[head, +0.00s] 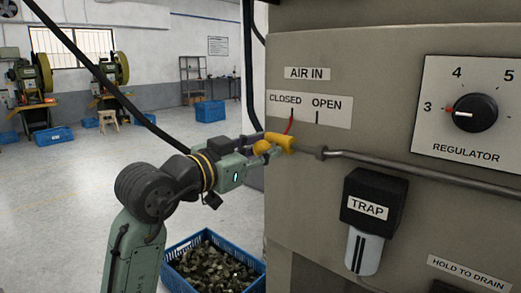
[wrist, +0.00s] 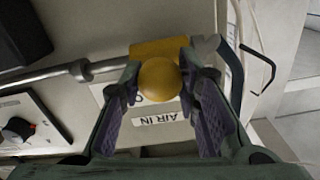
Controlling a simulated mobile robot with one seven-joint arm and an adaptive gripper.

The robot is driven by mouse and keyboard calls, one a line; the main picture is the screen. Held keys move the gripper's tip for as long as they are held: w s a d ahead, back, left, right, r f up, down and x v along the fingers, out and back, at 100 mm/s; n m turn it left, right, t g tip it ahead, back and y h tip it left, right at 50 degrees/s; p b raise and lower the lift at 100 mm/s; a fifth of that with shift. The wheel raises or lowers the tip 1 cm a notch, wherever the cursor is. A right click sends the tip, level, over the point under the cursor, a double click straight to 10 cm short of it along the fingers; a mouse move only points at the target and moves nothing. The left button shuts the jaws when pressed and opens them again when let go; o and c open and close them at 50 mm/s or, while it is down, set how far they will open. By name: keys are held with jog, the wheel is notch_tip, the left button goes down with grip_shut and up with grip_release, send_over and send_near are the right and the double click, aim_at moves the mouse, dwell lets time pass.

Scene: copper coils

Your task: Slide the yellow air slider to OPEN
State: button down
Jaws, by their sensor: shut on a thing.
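The yellow air slider (head: 284,143) sits on the grey pipe at the left edge of the machine panel, below the CLOSED label (head: 285,98). A red line runs from the CLOSED mark down toward it. The OPEN label (head: 327,103) and its dark tick lie to its right. My gripper (head: 264,147) reaches in from the left and is shut on the slider's round knob. In the wrist view the yellow knob (wrist: 159,80) lies between my two fingers, with the yellow slider body behind it. The fingers partly hide the panel labels there.
The pipe (head: 420,173) runs right from the slider across the panel. Below it hangs the black TRAP unit (head: 372,202). A regulator dial (head: 475,112) is at upper right. A blue crate of metal pieces (head: 213,265) stands on the floor below my arm.

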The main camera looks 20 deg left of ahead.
jog(key=s+d+b, duration=0.1)
jog(key=s+d, duration=0.1)
jog(key=d, duration=0.4)
jog(key=shift+s, duration=0.15)
jog(key=shift+d, duration=0.1)
jog(key=c, duration=1.2)
grip_release()
jog(key=shift+s, duration=0.1)
jog(key=v, duration=1.2)
